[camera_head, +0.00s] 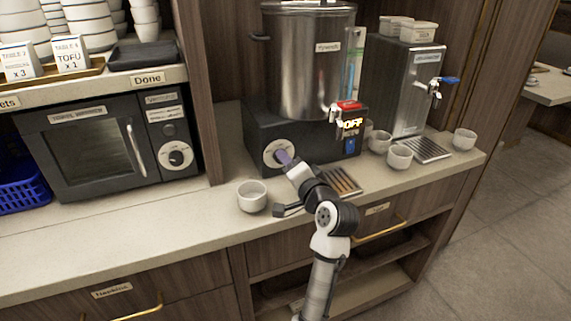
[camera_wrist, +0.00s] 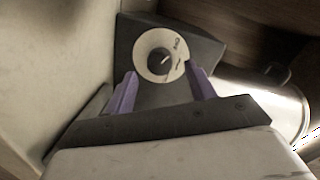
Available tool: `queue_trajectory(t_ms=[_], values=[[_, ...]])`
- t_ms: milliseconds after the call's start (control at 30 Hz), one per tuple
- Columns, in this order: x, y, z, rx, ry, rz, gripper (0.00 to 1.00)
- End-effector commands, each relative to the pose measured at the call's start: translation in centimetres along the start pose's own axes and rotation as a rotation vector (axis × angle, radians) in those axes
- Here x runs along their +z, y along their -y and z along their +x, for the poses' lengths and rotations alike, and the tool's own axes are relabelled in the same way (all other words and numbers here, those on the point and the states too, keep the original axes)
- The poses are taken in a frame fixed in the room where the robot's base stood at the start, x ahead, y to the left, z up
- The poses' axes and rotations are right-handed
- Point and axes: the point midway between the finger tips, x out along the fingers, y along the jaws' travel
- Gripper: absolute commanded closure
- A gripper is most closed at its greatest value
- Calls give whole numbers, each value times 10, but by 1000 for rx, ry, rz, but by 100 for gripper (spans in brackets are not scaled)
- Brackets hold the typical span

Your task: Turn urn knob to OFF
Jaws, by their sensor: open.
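The urn (camera_head: 310,62) is a tall steel cylinder on a dark base (camera_head: 262,128) at the back of the counter. The urn knob (camera_wrist: 160,61) is dark with a light pointer line, on a round white dial (camera_wrist: 143,72). In the head view the dial (camera_head: 270,151) is on the base's front, partly behind my gripper (camera_head: 285,158). My gripper's two purple fingers (camera_wrist: 162,90) are spread apart in the wrist view, one on each side below the dial, with the knob between and beyond them. I cannot tell whether they touch it. The dial lettering is too blurred to read.
A white cup (camera_head: 252,196) stands left of my arm. A slatted drip tray (camera_head: 338,181) lies right of it, below the red-handled tap (camera_head: 348,106). More cups (camera_head: 399,157) and a steel dispenser (camera_head: 405,85) stand right. A microwave (camera_head: 90,150) sits left.

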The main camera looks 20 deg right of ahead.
Motion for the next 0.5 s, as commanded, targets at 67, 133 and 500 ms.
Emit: queue_trajectory(t_ms=[67, 133, 500], values=[[0, -3, -20, 1, -5, -1, 45], [0, -3, -37, 0, -5, -1, 45], [0, -1, -100, 0, -2, 0, 45]])
